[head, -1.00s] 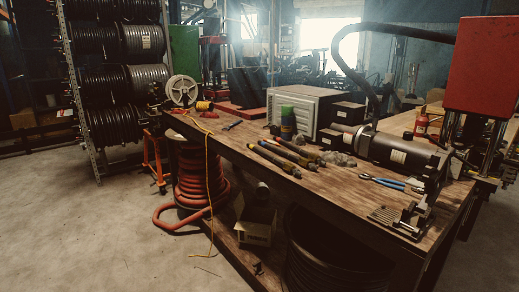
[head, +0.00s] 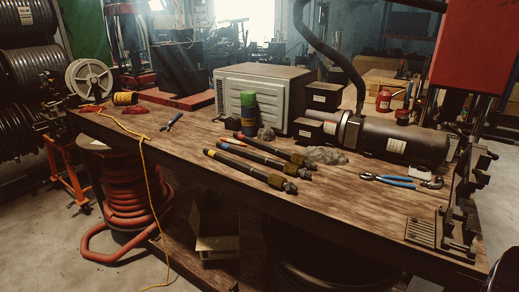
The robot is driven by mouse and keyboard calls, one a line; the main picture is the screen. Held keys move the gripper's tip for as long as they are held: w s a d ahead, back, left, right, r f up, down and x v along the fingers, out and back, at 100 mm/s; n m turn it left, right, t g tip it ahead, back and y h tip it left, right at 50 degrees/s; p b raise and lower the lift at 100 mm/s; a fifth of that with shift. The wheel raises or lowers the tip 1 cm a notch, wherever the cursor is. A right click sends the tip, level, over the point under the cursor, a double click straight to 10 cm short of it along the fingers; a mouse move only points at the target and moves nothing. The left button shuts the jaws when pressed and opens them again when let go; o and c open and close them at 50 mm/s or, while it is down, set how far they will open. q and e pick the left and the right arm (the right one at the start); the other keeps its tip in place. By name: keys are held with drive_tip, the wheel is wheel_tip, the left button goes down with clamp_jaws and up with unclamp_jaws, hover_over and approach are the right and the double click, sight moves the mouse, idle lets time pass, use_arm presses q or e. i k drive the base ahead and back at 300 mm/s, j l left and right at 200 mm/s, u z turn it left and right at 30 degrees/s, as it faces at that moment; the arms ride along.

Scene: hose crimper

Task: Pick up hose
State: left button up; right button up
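Three short black hoses with metal end fittings lie side by side on the wooden workbench (head: 350,205), slanting down to the right. The front hose (head: 243,168) has a yellow band near its left end. The middle hose (head: 257,157) has a bluish band, and the back hose (head: 268,147) has an orange-red left tip. An orange-red hose (head: 130,195) is coiled under the bench's left end. Neither of my grippers shows in the head view.
A green-capped bottle (head: 248,115) stands just behind the hoses, before a grey metal cabinet (head: 262,90).

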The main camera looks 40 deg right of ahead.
sight(290, 168)
drive_tip(key=i+z, duration=0.2)
drive_tip(key=z, duration=0.2)
drive_tip(key=i+z, duration=0.25)
drive_tip(key=z, duration=0.15)
drive_tip(key=i+j+z, duration=0.1)
drive_tip(key=z, duration=0.35)
drive_tip(key=i, duration=0.1)
